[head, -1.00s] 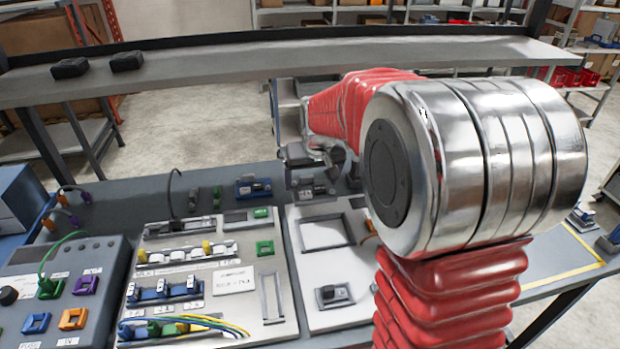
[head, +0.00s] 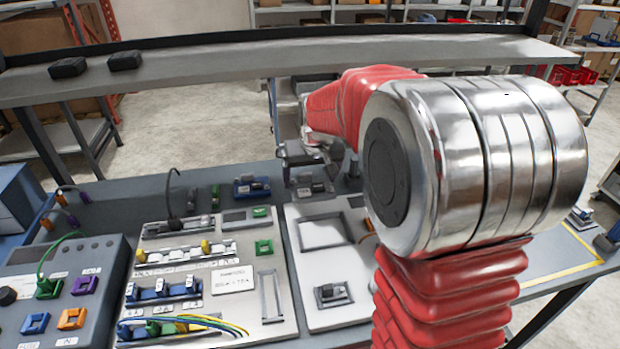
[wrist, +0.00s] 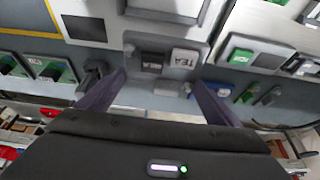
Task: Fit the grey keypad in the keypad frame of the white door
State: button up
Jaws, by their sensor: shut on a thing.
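My gripper (wrist: 160,78) hangs over the back of the bench. In the wrist view its two dark fingers stand apart on either side of a grey piece, which looks like the grey keypad (wrist: 168,77), with a dark patch and a white "TEA" patch. The contact is too small to see clearly. The gripper also shows in the head view (head: 300,155), partly behind my arm. The white door (head: 350,270) lies on the bench, with a rectangular frame (head: 299,235) around a recess and a smaller fitting holding a dark part below. I cannot tell which is the keypad frame.
A white panel (head: 235,282) with switches, green parts and coloured wires lies left of the door. A grey box (head: 60,270) with coloured sockets is further left. A shelf (head: 200,79) runs behind the bench. My arm hides the door's right side.

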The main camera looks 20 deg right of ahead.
aim_at(311, 183)
jog(key=shift+r, duration=0.9)
dwell(0.8)
jog(key=shift+r, duration=1.45)
jog(key=shift+s+d+r, duration=0.15)
jog(key=shift+r, duration=0.25)
jog(key=shift+s+r, duration=0.1)
jog(key=shift+s, duration=0.2)
jog(key=s+a+f, duration=0.1)
jog(key=s+f, duration=0.3)
jog(key=s, duration=0.4)
jog(key=shift+f, duration=0.3)
